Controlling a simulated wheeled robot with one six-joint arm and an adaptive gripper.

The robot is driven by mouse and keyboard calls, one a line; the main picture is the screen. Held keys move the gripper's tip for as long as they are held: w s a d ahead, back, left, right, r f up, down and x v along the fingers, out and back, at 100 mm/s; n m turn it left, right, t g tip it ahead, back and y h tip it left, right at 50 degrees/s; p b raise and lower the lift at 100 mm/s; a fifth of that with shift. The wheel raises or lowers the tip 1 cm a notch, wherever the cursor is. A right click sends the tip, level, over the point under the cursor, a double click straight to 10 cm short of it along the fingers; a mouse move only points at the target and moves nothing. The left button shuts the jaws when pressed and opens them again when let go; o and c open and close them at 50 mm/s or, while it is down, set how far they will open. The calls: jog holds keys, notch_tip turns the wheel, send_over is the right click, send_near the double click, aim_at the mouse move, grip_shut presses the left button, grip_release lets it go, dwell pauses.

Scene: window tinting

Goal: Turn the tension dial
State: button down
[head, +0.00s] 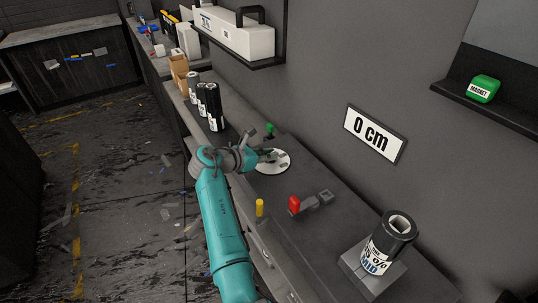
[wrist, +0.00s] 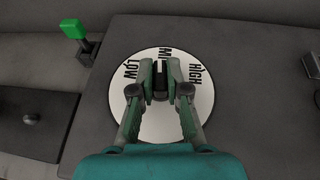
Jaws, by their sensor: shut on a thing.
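The tension dial is a white disc (wrist: 202,117) marked LOW, MID and HIGH, seen in the wrist view, with a dark knob (wrist: 160,80) at its centre. My gripper (wrist: 160,77) is shut on the knob, one finger on each side. The fingers hide part of the knob and the lower part of the disc. The knob's pointing direction is hard to read. In the head view the disc (head: 284,165) lies on the grey bench, and my gripper (head: 268,157) reaches over it from the left.
A green-topped lever (wrist: 75,31) stands left of the disc. A red-handled lever (head: 294,205) and a yellow knob (head: 260,207) are nearer. A film roll (head: 388,240) stands at right; several rolls (head: 214,108) stand behind. A "0 cm" sign (head: 375,134) hangs on the wall.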

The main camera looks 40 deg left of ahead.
jog(key=shift+m+g+h, duration=0.3)
jog(key=shift+m+h, duration=0.5)
jog(key=shift+h, duration=0.1)
jog(key=c, duration=1.2)
grip_release()
jog(key=shift+o, duration=0.2)
jog(key=shift+v, duration=3.7)
jog(key=shift+s, duration=0.1)
